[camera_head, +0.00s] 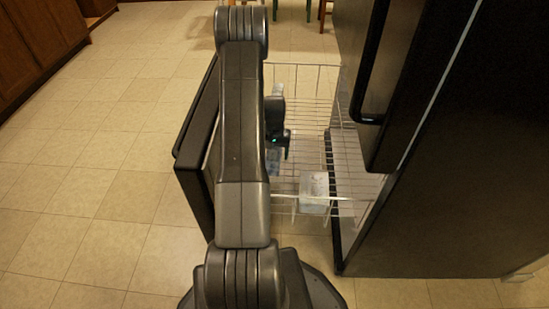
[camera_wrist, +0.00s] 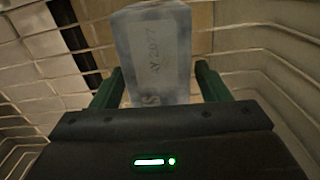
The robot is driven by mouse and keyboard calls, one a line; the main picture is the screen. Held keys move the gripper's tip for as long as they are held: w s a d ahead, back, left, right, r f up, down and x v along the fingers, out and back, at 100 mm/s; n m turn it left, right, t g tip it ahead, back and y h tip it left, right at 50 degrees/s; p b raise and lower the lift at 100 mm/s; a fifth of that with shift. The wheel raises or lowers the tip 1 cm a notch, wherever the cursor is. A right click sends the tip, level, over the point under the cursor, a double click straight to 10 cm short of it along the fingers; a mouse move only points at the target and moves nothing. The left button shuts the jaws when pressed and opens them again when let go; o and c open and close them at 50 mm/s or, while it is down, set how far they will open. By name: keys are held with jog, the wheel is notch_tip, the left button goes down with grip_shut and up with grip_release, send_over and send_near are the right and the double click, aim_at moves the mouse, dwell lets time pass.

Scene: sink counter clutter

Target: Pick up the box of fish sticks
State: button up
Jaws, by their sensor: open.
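A pale grey-blue box (camera_wrist: 155,45) with blurred lettering shows in the wrist view. It appears between the two green fingers of my gripper (camera_wrist: 158,82), with a gap on each side. I cannot read the lettering clearly enough to confirm it is the fish sticks. In the head view my gripper (camera_head: 284,145) is inside the wire basket, open and empty, partly hidden behind my arm. A pale box (camera_head: 314,188) lies at the basket's near end. I cannot tell whether it is the same box as in the wrist view.
The wire basket (camera_head: 300,68) sits in a pulled-out drawer with a dark front panel (camera_head: 197,120) on the left. A black refrigerator (camera_head: 450,170) stands close on the right. Another pale item (camera_head: 277,90) lies farther back in the basket. Tiled floor (camera_head: 90,130) at left is clear.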

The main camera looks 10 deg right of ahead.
jog(key=c, duration=1.4)
